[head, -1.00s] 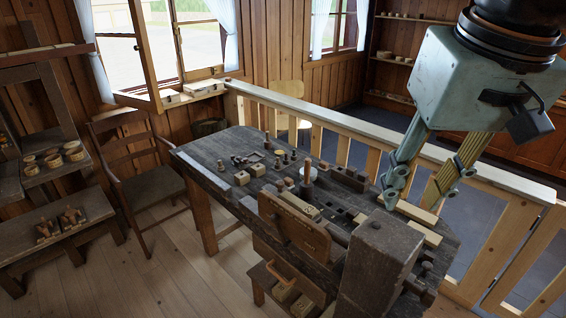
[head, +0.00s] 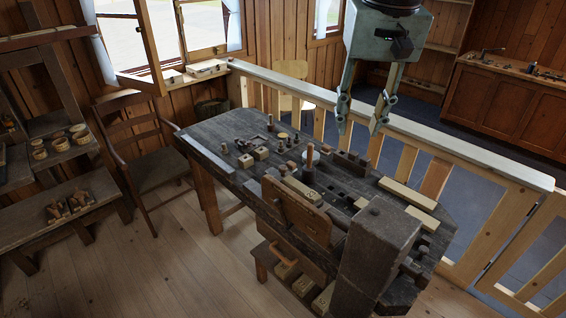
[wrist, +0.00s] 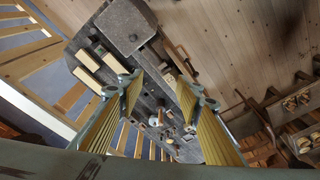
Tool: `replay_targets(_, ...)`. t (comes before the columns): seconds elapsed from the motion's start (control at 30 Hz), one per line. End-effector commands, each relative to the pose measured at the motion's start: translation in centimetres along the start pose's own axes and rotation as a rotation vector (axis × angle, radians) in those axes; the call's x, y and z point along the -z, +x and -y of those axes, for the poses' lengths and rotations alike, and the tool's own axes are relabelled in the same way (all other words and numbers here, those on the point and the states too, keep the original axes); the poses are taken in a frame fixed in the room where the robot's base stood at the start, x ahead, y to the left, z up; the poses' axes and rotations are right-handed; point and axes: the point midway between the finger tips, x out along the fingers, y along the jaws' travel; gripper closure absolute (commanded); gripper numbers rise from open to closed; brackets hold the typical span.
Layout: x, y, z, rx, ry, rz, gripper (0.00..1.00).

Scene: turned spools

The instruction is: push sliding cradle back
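My gripper (head: 360,126) is open and empty, fingers pointing down. In the head view it appears over the far side of the dark workbench (head: 215,150), near the railing. The wrist view shows both ribbed fingers spread apart (wrist: 160,90) with the bench beneath. A light wooden piece (head: 302,188) lies along the bench middle beside an upright turned peg (head: 310,158); it may be the sliding cradle, but I cannot tell for sure. An upright wooden board (head: 297,212) at the bench's near edge partly hides that area. The gripper touches nothing visible.
A heavy dark post (head: 375,245) rises at the bench's near right. Pale bars (head: 408,193) lie behind it. Small blocks and turned pieces (head: 246,160) stand on the left part. A railing (head: 440,145) runs behind the bench. A chair (head: 150,165) stands left.

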Motion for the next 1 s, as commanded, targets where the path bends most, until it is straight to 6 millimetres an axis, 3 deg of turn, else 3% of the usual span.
replay_targets(0.53,9.2,4.4,4.0,0.000,-0.003,0.053,0.68)
replay_targets(1.0,15.8,9.9,7.9,-0.004,-0.006,0.098,0.68)
